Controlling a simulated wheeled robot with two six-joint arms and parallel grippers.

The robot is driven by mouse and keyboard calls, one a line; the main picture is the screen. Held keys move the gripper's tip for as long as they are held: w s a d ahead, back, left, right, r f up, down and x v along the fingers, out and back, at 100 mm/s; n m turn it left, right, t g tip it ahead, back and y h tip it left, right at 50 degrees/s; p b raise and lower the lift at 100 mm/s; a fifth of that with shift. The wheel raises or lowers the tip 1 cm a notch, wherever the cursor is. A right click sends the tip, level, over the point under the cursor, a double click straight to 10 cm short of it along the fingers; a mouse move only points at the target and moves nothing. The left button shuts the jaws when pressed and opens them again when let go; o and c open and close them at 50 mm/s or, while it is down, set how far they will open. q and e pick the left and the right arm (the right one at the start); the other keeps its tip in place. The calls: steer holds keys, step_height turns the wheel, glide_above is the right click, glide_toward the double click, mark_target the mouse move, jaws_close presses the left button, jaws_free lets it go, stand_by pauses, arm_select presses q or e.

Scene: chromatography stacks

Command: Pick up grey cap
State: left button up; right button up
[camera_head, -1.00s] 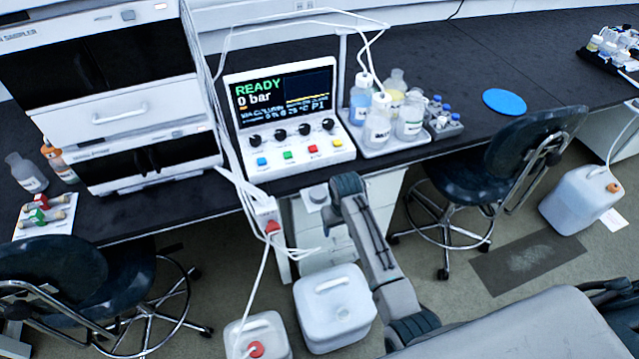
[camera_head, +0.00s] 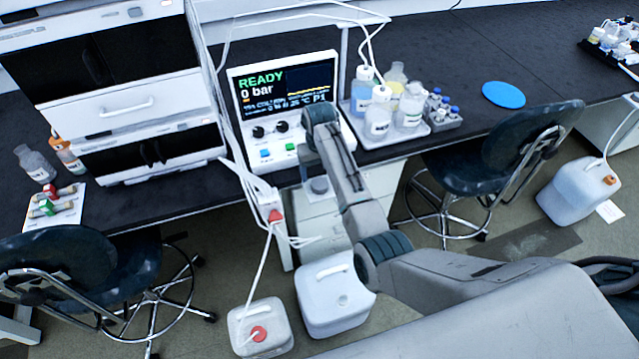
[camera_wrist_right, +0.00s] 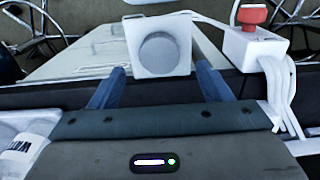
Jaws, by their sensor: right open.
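The grey cap (camera_head: 319,185) is a round grey disc on a small white block (camera_wrist_right: 180,30) below the bench's front edge. In the right wrist view the cap (camera_wrist_right: 158,52) faces the camera, centred just beyond the fingertips. My right gripper (camera_wrist_right: 160,67) is open, with one blue-grey finger on each side of the picture and nothing held between them. In the head view my right arm reaches up over the console's front, and its fingers are hard to make out. My left gripper is not in view.
The console (camera_head: 262,157) stands on the black bench behind my arm. A tray (camera_head: 390,136) of bottles is to its right. White jugs (camera_head: 330,295) stand on the floor below.

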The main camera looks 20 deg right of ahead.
mark_target(320, 183)
steer(key=shift+s+f+p, duration=0.1)
steer(key=shift+f+p, duration=0.45)
steer(key=shift+f, duration=1.8)
steer(key=c, duration=1)
